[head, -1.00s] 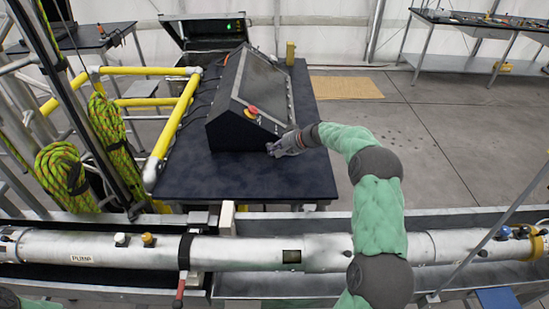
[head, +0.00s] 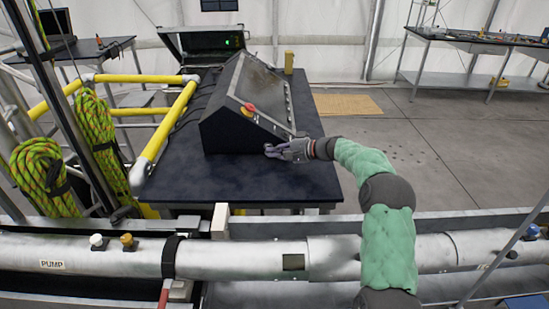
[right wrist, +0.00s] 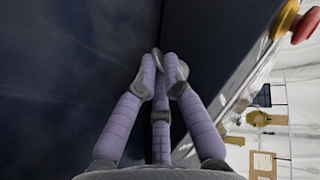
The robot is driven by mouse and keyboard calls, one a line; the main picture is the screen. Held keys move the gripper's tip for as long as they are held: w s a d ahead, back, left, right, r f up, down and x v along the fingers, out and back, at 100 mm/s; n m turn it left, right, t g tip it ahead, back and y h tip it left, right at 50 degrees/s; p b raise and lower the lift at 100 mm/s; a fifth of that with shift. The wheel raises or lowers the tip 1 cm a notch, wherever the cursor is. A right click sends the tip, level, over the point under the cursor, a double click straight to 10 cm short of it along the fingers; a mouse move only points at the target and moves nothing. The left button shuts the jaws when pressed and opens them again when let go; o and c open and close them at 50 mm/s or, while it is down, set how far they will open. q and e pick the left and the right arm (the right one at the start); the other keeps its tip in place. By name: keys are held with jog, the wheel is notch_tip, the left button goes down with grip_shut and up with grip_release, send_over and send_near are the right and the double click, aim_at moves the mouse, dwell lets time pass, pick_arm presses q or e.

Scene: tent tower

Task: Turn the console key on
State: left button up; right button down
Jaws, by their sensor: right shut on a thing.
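The black console (head: 228,134) with a sloped top stands on a dark table. My right gripper (head: 269,150) is at the lower right of the console's near face. In the right wrist view, its purple-grey fingers (right wrist: 162,68) close together against the dark panel. They are shut on a small grey piece, which looks like the console key (right wrist: 183,70). The fingers hide most of it, so I cannot tell its turn angle. My left gripper is not in view.
A red button (head: 249,109) with a yellow base sits above the gripper on the console. The dark table (head: 240,182) is bare in front. A silver pipe (head: 230,258) runs across the foreground. Yellow rails (head: 165,130) stand at the left.

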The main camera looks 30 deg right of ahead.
jog(key=shift+f, duration=0.1)
dwell(0.4)
jog(key=c, duration=1.6)
grip_release()
jog(key=shift+c, duration=0.2)
jog(key=v, duration=1.2)
jog(key=shift+s+f, duration=0.1)
jog(key=shift+f, duration=0.05)
